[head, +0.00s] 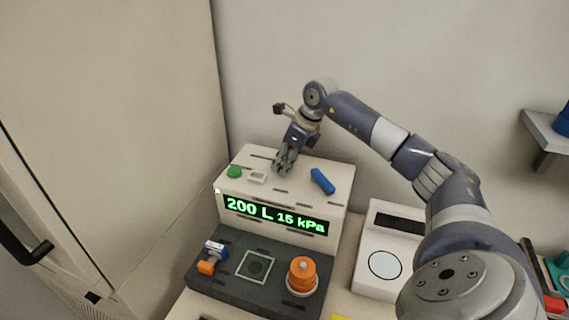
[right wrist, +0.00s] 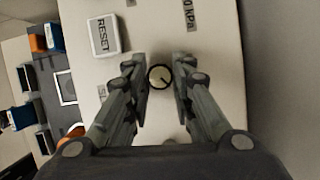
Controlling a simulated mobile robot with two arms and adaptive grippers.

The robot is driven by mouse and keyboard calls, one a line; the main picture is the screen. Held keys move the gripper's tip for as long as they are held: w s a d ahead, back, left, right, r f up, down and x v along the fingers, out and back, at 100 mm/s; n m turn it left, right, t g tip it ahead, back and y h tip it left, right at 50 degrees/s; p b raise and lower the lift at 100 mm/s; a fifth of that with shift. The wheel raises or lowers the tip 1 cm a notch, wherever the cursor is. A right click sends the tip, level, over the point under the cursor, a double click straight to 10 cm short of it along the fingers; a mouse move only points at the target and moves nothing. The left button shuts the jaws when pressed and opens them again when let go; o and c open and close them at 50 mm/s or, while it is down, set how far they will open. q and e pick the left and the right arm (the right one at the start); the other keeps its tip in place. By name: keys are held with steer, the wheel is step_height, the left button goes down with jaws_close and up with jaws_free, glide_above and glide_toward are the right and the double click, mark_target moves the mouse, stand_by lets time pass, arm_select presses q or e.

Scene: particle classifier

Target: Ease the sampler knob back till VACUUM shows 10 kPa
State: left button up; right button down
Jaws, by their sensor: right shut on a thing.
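The white sampler unit (head: 250,158) stands on the bench, and its green display (head: 277,214) reads 200 L and 15 kPa. The small round knob (right wrist: 160,77), with a pale face, dark rim and dark pointer line, sits between the fingers of my right gripper (right wrist: 160,85) in the right wrist view. In the head view, my right gripper (head: 284,170) reaches down onto the top of the unit and hides the knob. It is shut on the knob. My left gripper is not in view.
On the unit's top are a green button (head: 235,171), a white RESET button (right wrist: 103,35) and a blue handle (head: 322,181). The dark front deck (head: 225,277) carries an orange stacked part (head: 302,275) and a blue-orange part (head: 210,258). A white scale-like device (head: 385,235) stands to the right.

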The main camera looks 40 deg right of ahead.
steer(key=shift+n, duration=0.9)
steer(key=c, duration=1.4)
jaws_free()
steer(key=shift+y, duration=0.3)
steer(key=shift+o, duration=0.2)
steer(key=v, duration=1.2)
steer(key=shift+w, duration=0.2)
steer(key=shift+r, duration=0.1)
